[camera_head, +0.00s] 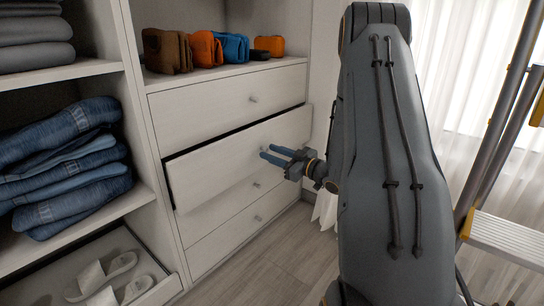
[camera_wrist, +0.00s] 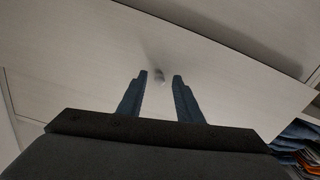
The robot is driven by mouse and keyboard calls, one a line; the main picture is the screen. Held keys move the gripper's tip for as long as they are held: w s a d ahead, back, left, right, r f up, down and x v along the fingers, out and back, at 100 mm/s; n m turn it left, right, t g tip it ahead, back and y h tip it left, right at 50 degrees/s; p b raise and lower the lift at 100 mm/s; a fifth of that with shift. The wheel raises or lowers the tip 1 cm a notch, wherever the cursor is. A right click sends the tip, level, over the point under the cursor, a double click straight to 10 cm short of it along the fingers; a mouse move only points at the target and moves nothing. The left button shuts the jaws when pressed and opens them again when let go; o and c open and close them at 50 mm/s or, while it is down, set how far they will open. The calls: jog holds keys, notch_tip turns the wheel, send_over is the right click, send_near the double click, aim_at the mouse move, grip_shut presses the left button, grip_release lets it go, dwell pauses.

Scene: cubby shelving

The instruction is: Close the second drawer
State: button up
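The second drawer (camera_head: 235,160) from the top has a plain white front and stands out from the cabinet, with a dark gap along its top edge. Its front also fills much of the wrist view (camera_wrist: 80,65). My gripper (camera_head: 266,152) is in front of this drawer with its two blue fingers apart. In the wrist view, the small round knob (camera_wrist: 159,76) shows between the fingertips, with nothing gripped. I cannot tell whether the fingertips touch the drawer front.
The top drawer (camera_head: 215,105) and the lower drawers (camera_head: 235,228) look shut. Folded jeans (camera_head: 65,165) lie on the left shelf, above an open tray of slippers (camera_head: 105,278). Coloured bags (camera_head: 205,48) stand on top. A stepladder (camera_head: 505,235) is at right. Some floor (camera_head: 285,250) is clear.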

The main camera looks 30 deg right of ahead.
aim_at(263, 149)
grip_shut()
jog(key=shift+p+x, duration=0.55)
jog(key=shift+x, duration=1.7)
grip_release()
jog(key=shift+w+a, duration=0.1)
jog(key=shift+d, duration=0.2)
jog(key=p+v, duration=0.3)
jog(key=v, duration=0.4)
jog(key=shift+s, duration=0.45)
